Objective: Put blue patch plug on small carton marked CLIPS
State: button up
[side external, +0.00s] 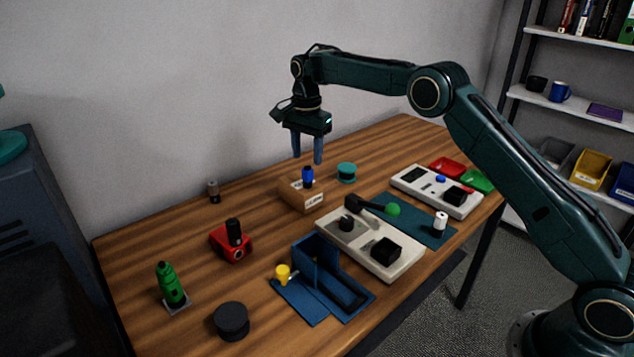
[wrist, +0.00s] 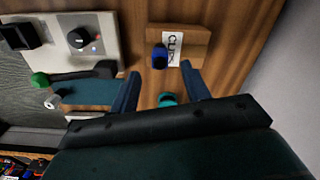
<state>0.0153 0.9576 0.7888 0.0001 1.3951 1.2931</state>
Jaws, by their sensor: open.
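The blue patch plug (side external: 308,177) stands upright on top of the small carton marked CLIPS (side external: 301,198), toward its back edge. In the wrist view the blue plug (wrist: 160,57) shows against the carton (wrist: 193,36), next to the white label. My gripper (side external: 307,160) is above the carton and the plug, with its two blue fingers pointing down. The fingers are apart with nothing between them, and the plug is clear of them. In the wrist view the open fingers of my gripper (wrist: 162,88) frame a teal spool.
A teal spool (side external: 346,172) stands right of the carton. A beige panel with black knobs (side external: 395,262) lies in front of it. A red block with a black plug (side external: 231,243) and a green bottle (side external: 170,286) stand at left.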

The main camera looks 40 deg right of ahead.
aim_at(307, 166)
notch_tip(307, 166, up, 6)
jog(key=shift+r, duration=0.15)
dwell(0.3)
jog(key=shift+r, duration=0.15)
dwell(0.4)
jog(key=s+r+n+t, duration=0.1)
jog(key=s+r+n, duration=0.3)
jog(key=s+r, duration=0.45)
jog(key=s+r+n+t, duration=0.25)
jog(key=s+r, duration=0.35)
jog(key=s, duration=0.5)
jog(key=s+f+n+t, duration=0.1)
jog(key=s+f+n, duration=0.3)
jog(key=s, duration=0.9)
jog(key=s+a+f+n+t, duration=0.1)
jog(key=s+f+n, duration=0.3)
jog(key=s, duration=0.8)
jog(key=shift+s+f, duration=0.35)
jog(key=shift+f, duration=0.05)
